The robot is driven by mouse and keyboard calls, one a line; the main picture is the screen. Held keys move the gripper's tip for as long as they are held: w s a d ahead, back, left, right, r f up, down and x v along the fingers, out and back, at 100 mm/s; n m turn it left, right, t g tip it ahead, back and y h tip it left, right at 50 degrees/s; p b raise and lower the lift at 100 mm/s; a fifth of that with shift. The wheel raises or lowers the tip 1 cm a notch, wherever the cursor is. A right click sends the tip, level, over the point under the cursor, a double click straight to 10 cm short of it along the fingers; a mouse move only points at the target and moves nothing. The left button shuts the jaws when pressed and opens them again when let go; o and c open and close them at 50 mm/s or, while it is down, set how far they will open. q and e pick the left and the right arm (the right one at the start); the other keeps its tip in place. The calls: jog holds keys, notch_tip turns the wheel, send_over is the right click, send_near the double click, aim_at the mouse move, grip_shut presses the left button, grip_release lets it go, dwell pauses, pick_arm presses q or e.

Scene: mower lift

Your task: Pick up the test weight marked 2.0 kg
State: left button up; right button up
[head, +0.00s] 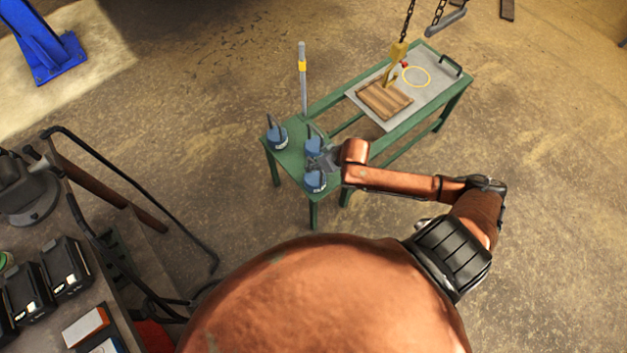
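Three blue test weights with dark handles stand on the near end of the green bench (285,160). One is the left weight (277,139), one the middle weight (313,147), and one the front weight (315,181). Their markings are too small to read, so I cannot tell which is the 2.0 kg one. My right gripper (318,162), on the copper arm coming in from the right, is at the middle and front weights and partly covers them. I cannot tell whether its fingers are open or touch a weight. My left gripper is not in view.
A grey post (302,80) with a yellow band rises from the bench. A yellow hook (397,55) hangs on a chain above a wooden board (385,99) on a grey plate (430,94). A cluttered workbench (130,335) stands at the lower left. Open floor surrounds the green bench.

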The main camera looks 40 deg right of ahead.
jog(key=shift+c, duration=0.3)
grip_shut()
dwell(0.6)
jog(key=shift+w+r, duration=0.2)
jog(key=shift+w, duration=0.1)
